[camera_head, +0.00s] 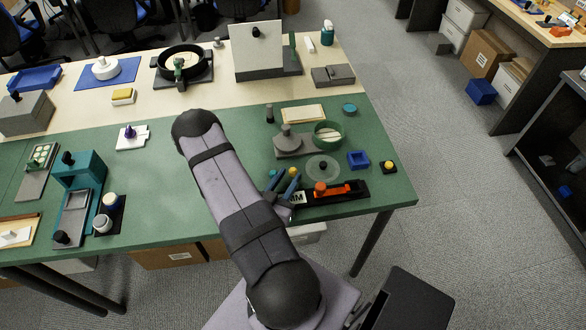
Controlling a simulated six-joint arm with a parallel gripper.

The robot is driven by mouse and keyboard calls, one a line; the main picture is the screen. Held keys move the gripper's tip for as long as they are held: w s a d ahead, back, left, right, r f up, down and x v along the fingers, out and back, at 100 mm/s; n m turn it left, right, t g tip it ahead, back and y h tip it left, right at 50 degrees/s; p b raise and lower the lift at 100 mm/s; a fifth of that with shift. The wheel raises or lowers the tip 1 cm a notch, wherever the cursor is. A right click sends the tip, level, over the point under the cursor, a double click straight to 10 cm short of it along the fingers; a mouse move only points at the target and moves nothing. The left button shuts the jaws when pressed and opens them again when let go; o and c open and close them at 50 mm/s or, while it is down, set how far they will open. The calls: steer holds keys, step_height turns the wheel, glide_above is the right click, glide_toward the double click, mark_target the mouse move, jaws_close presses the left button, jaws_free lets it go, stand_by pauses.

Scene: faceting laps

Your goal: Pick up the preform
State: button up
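A small dark purple piece (129,131), which looks like the preform, sits on a white notched plate (132,140) on the green mat, left of my arm. It is too small to make out its shape well. My arm crosses the middle of the bench from the front edge, and its rounded upper joint is to the right of the purple piece.
A teal machine (80,170) stands left on the green mat (165,185), with white-topped jars (103,223) beside it. Right of my arm are a grey lap stand (288,141), a green ring (328,133) and an orange-and-black tool (335,190). The mat below the white plate is clear.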

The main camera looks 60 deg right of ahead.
steer(key=shift+w+d+f, duration=0.15)
steer(key=shift+d, duration=0.55)
jaws_close()
step_height(320, 180, up, 10)
stand_by(0.9)
